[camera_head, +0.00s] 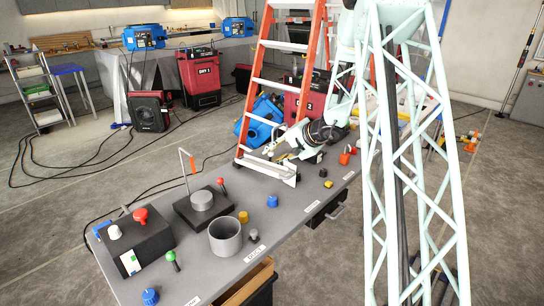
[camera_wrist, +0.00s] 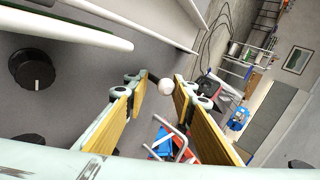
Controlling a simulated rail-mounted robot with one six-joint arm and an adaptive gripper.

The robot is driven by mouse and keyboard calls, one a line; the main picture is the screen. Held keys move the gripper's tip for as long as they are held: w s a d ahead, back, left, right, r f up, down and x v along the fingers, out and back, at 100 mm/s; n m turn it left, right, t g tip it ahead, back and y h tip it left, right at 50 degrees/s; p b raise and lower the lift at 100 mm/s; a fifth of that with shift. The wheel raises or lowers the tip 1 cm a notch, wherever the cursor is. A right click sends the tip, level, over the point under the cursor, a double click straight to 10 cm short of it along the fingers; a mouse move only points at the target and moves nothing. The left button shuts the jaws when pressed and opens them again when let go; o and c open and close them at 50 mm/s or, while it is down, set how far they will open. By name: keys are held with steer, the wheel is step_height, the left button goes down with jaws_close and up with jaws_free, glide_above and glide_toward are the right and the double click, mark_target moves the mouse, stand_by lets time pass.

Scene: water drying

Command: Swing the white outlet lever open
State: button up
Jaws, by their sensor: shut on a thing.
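My gripper (camera_head: 284,154) is low over the far part of the grey bench, in front of the orange ladder. The exact contact between fingers and lever is hidden in the head view. White bars also cross the upper left of the wrist view. I cannot tell how far the lever is swung.
The bench (camera_head: 180,275) holds a grey cup (camera_head: 225,238), a black base with a grey cylinder (camera_head: 202,200), and a black box with a red knob (camera_head: 140,215). The orange ladder (camera_head: 257,75) stands close behind my gripper. Red and blue dryers are on the floor beyond.

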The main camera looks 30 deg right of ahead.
steer(key=shift+s+d+f+t+y, duration=0.15)
steer(key=shift+s+t+y, duration=0.15)
steer(key=shift+t, duration=0.6)
steer(key=shift+s+f+t+y, duration=0.15)
steer(key=shift+s+t+y, duration=0.15)
steer(key=shift+t, duration=0.9)
steer(key=o, duration=0.8)
steer(key=shift+f, duration=0.1)
steer(key=shift+s+f, duration=0.1)
steer(key=shift+s, duration=0.05)
steer(key=shift+s, duration=0.1)
